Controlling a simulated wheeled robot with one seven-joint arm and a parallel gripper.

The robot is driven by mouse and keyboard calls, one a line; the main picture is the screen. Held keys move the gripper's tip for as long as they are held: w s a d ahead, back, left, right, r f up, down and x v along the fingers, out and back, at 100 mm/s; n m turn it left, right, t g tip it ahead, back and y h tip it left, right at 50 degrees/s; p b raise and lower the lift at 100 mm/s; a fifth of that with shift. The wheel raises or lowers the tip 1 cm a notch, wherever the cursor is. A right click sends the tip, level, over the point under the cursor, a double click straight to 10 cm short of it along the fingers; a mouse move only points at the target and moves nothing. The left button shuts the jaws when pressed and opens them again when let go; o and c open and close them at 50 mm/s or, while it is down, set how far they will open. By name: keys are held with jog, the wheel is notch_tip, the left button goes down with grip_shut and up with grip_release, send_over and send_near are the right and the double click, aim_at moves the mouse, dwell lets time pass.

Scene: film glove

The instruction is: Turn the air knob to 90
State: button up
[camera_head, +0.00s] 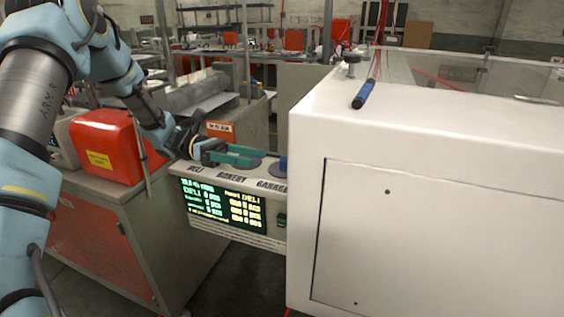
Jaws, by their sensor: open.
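My arm reaches in from the left, and my gripper (262,155) is open with teal fingers pointing right, low over the top of a control panel (272,184). A small dark blue round knob (283,163) shows at the panel's right end, partly hidden by the white machine. It is just right of my fingertips, and I cannot tell whether they touch. I cannot read any air label or the knob's angle. The panel's front has a lit screen (222,206) with green and yellow text.
A large white machine housing (430,215) fills the right side, close to the panel. A blue marker-like object (364,93) and a small black knob (352,62) are on its top. A red box (105,145) stands on a cabinet at left. Dark floor shows below the panel.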

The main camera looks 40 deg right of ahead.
jog(key=p+x, duration=0.2)
jog(key=x, duration=0.5)
jog(key=shift+s, duration=0.1)
jog(key=shift+c, duration=0.2)
grip_shut()
